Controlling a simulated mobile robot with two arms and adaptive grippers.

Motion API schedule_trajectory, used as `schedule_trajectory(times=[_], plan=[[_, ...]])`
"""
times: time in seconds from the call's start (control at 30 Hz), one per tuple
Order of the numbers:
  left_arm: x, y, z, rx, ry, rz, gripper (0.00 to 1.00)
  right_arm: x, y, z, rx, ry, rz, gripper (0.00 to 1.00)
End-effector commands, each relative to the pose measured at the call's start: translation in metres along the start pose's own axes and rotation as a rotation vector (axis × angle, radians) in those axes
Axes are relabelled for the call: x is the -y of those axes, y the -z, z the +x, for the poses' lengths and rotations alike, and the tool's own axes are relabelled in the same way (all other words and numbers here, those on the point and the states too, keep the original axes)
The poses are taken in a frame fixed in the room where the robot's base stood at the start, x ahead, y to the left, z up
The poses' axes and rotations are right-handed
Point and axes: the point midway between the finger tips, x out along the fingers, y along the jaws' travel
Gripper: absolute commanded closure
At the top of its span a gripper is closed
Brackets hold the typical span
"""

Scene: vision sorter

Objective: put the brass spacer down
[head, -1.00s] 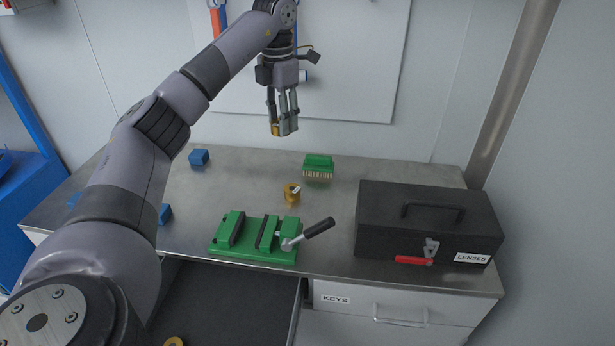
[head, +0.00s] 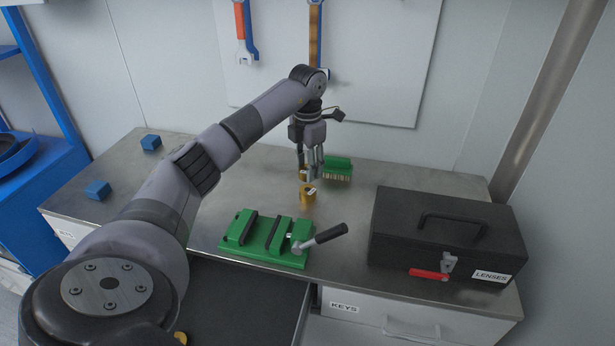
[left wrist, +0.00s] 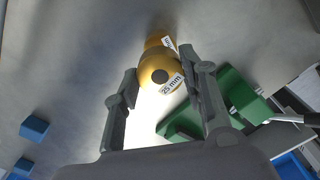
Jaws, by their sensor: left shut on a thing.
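My left gripper (head: 310,168) is low over the metal bench, behind the green vise. It is shut on a brass spacer (left wrist: 162,76), whose "25 mm" label shows in the left wrist view; in the head view only a bit of this spacer shows between the fingers. A second brass spacer with a white label (head: 307,195) stands on the bench just in front of the gripper. It shows partly hidden behind the held one in the left wrist view (left wrist: 156,42). I cannot tell whether the two touch. My right gripper is not in view.
The green vise (head: 265,240) is in front, a green brush (head: 338,168) just right of the gripper. A black LENSES toolbox (head: 440,240) fills the right side. Blue blocks (head: 98,190) lie left. A drawer (head: 245,300) stands open below.

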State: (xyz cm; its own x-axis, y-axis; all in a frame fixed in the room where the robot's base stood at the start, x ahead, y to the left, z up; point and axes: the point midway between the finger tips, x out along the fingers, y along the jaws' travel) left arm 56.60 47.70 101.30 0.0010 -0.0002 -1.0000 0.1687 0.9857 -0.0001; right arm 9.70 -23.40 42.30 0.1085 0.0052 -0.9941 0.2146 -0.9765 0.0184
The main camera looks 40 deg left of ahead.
Motion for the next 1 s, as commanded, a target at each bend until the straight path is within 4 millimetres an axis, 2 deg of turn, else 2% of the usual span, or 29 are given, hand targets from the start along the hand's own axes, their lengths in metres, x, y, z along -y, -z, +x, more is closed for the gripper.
schedule_trajectory(times=[0.13,0.33,0.7,0.73,1.0], plan=[[0.0,0.001,0.013,-0.003,0.0,0.0,1.0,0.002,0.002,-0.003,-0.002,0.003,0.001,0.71],[0.0,0.001,0.041,-0.002,0.001,0.001,1.0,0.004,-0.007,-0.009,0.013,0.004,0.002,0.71],[0.0,0.0,0.047,0.0,-0.001,0.001,1.0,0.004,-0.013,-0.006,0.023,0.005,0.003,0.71],[0.0,0.001,0.047,-0.001,0.0,0.001,0.6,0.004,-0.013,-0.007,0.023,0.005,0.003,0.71],[0.0,0.001,0.046,-0.002,0.0,0.001,0.42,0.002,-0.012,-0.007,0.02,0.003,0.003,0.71]])
